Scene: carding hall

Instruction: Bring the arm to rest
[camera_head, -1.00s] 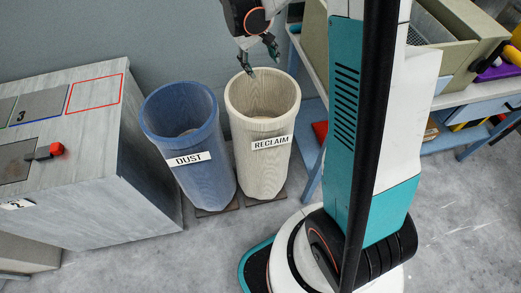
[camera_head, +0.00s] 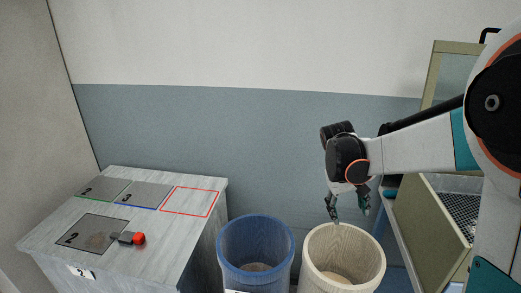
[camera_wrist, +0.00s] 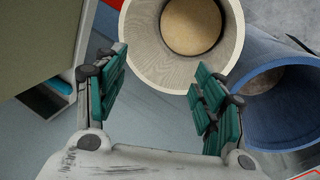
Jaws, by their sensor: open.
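My gripper (camera_head: 349,208) hangs from my arm above the cream reclaim bin (camera_head: 345,252), fingers pointing down near its far rim. In the wrist view my gripper (camera_wrist: 160,95) has its two green-padded fingers spread wide with nothing between them. The cream bin (camera_wrist: 148,28) lies beyond the fingertips there, with a round tan bottom visible inside. The arm reaches in from the right side of the head view.
A blue bin (camera_head: 256,236) stands left of the cream one. A grey-topped cabinet (camera_head: 185,228) with numbered plates and a red-ended handle (camera_head: 138,239) is at left. An olive box (camera_head: 436,215) stands at right. The wall is behind.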

